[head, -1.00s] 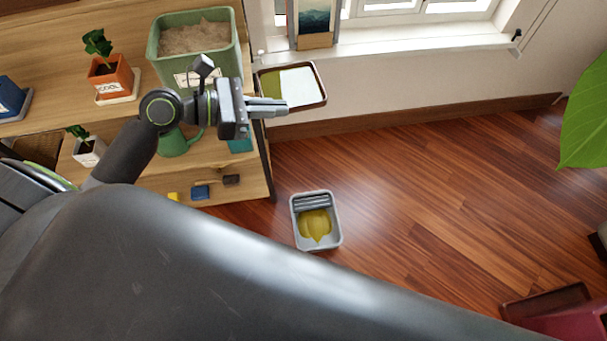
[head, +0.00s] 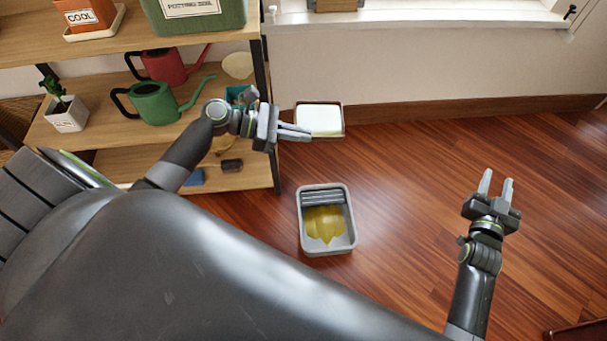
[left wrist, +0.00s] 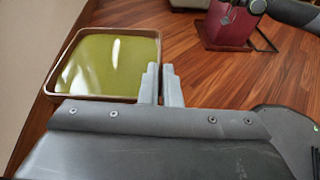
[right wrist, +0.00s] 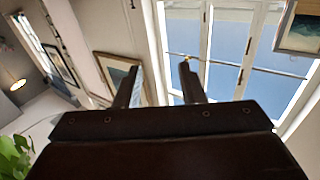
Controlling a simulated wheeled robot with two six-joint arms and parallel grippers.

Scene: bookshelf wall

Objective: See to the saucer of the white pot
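A square saucer with a brown rim (head: 342,122) is held level in the air, right of the shelf. It looks filled with yellow-green liquid in the left wrist view (left wrist: 118,32); in the head view its surface is mostly white glare. My left gripper (head: 308,132) is shut on the saucer's near rim, one finger on each side. The white pot (head: 66,114), with a small plant, stands on the middle shelf at the left; no saucer shows under it. My right gripper (head: 496,183) is open and empty over the floor at the right.
A grey bucket (head: 328,249) with a ribbed insert and yellow liquid stands on the floor below the saucer. Green (head: 152,103) and red (head: 172,68) watering cans share the shelf. An orange pot (head: 90,14) stands above.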

